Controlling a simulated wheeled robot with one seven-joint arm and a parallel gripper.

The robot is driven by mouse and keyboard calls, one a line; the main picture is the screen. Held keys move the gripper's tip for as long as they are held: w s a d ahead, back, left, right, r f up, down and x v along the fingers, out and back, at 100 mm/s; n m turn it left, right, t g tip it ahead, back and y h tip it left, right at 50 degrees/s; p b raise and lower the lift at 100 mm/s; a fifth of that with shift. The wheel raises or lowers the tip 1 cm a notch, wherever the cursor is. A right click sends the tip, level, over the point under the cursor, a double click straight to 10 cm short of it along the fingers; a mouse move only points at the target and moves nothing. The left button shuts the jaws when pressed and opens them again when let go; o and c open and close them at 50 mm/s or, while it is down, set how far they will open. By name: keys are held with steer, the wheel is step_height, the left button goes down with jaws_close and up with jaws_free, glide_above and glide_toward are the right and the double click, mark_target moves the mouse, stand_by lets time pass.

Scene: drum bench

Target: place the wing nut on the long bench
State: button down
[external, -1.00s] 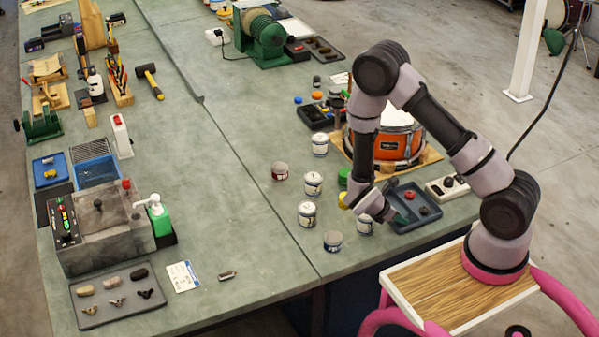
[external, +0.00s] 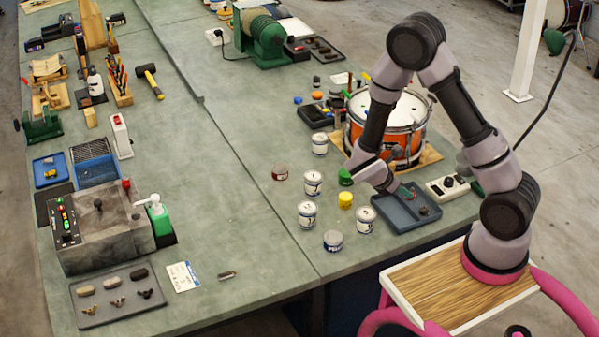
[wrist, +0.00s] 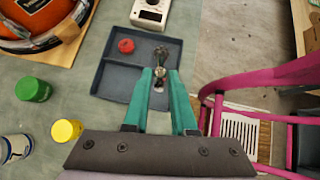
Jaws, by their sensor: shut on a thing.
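My gripper (wrist: 160,76) has green fingers, shut on a small grey metal piece, seemingly the wing nut (wrist: 160,70). Its shape is partly hidden by the fingertips. It is held above the dark divided tray (wrist: 108,80). In the external view my gripper (external: 391,188) hangs over the same tray (external: 388,216), and the held piece cannot be made out. The long bench (external: 225,215) is the grey-green surface left of the tray. A red round piece (wrist: 126,45) lies in the tray.
Several paint cans stand left of the tray, with a yellow pot (external: 345,200) and a green pot (external: 345,177) close by. The orange drum (external: 412,147) is behind my gripper. Another tray (external: 75,293) with small parts is at the front left. The bench middle is clear.

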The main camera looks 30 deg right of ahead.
step_height(320, 180, up, 4)
steer(key=shift+a+r, duration=0.1)
steer(key=shift+r, duration=0.1)
steer(key=w+a+f+m+g+y, duration=0.25)
steer(key=a+m+g+y, duration=0.25)
steer(key=a+m, duration=0.55)
steer(key=w+a+f+m+g+y, duration=0.1)
steer(key=a+f+m+g+y, duration=0.35)
steer(key=a+m, duration=0.6)
steer(key=w+a+r+m+t+y, duration=0.3)
steer(key=w+a+m+t+y, duration=0.1)
steer(key=w+a+m, duration=0.4)
steer(key=w+a+r+m+t+y, duration=0.4)
steer(key=w+a+m+y, duration=0.15)
steer(key=w+m, duration=0.35)
steer(key=shift+h, duration=0.5)
steer(key=f, duration=0.7)
steer(key=w+f, duration=0.1)
steer(key=f, duration=0.2)
steer(key=shift+a+f, duration=0.35)
steer(key=shift+a, duration=0.05)
steer(key=shift+f, duration=2.25)
